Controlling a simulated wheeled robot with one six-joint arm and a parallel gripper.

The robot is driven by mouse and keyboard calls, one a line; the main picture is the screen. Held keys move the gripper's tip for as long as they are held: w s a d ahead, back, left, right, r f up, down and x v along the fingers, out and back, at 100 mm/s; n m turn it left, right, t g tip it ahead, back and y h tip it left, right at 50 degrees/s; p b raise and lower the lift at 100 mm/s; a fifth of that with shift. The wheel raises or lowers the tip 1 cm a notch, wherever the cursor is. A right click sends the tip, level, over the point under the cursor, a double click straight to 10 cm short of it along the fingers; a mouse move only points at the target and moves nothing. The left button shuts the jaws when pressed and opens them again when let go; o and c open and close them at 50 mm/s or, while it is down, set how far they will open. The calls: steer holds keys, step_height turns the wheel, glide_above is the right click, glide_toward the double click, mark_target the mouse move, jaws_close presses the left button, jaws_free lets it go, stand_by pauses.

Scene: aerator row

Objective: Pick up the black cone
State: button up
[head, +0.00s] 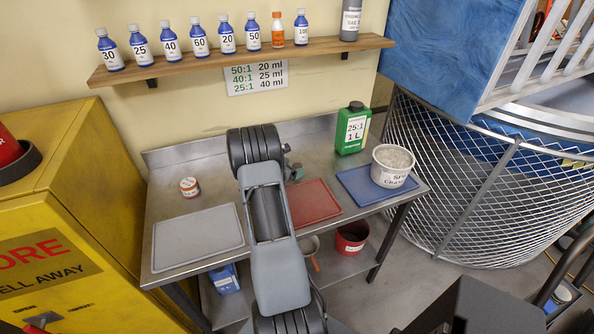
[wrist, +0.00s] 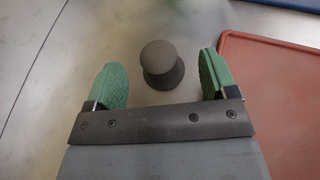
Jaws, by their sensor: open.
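The black cone (wrist: 162,65) shows in the wrist view as a dark grey, knob-like piece with a rounded top and a narrower waist, standing on the bare metal bench. My gripper (wrist: 162,83) is open, with one green finger on each side of the cone and gaps between them and it. The cone lies near the fingertips, slightly beyond the middle between them. In the head view my arm hides the cone, and only a bit of my green gripper (head: 292,172) shows behind the arm.
A red mat (head: 312,202) lies right of my gripper, a grey mat (head: 198,238) lies left. A blue tray (head: 357,182) holds a white tub (head: 392,165). A green jug (head: 352,129) stands at the back. A small jar (head: 189,187) stands left. A bottle shelf (head: 240,58) hangs above.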

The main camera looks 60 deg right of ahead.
mark_target(300, 166)
steer(key=shift+p+x, duration=0.9)
steer(key=shift+x, duration=1.65)
steer(key=shift+c, duration=0.4)
steer(key=shift+w, duration=0.1)
steer(key=c, duration=0.9)
